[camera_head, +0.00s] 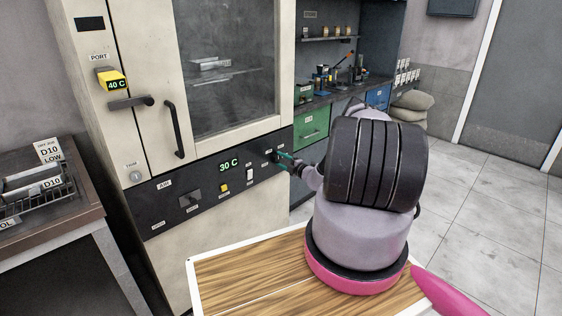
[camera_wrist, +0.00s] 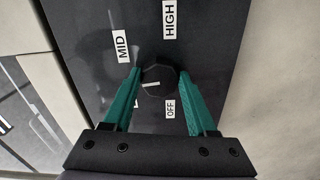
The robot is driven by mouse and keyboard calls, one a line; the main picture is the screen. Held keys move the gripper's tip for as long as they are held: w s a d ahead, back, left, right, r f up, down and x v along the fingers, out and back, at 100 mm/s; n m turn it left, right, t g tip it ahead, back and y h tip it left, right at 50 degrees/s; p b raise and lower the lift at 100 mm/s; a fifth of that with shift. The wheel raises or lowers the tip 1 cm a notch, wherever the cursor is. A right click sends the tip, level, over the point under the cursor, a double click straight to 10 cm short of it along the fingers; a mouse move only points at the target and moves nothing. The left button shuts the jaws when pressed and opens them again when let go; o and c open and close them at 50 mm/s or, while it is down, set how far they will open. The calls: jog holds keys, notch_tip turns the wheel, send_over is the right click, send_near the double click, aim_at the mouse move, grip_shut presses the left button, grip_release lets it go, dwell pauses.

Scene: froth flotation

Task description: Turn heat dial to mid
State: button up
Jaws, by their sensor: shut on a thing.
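The heat dial (camera_wrist: 160,80) is a dark, many-sided knob on the black control panel (camera_wrist: 205,50). Its white pointer line points left in the wrist view, below the MID label (camera_wrist: 122,46). The HIGH label (camera_wrist: 168,20) is above the knob and the OFF label (camera_wrist: 170,108) below it. Another label at lower left is mostly hidden by a finger. My gripper (camera_wrist: 161,76) has its green fingers on both sides of the knob, shut on it. In the head view my gripper (camera_head: 283,160) reaches the panel's right end and largely hides the dial.
The cream oven cabinet (camera_head: 215,140) has a glass door with a black handle (camera_head: 174,130). A rack table (camera_head: 50,225) stands at left. Open floor lies at right.

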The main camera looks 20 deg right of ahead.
jog(key=m, duration=0.4)
jog(key=shift+f+m, duration=0.15)
jog(key=shift+m, duration=0.15)
jog(key=shift+s+m, duration=0.1)
jog(key=shift+m, duration=1.6)
jog(key=o, duration=1.4)
jog(key=shift+c, duration=0.2)
jog(key=v, duration=1)
jog(key=shift+s, duration=0.35)
jog(key=shift+d, duration=0.15)
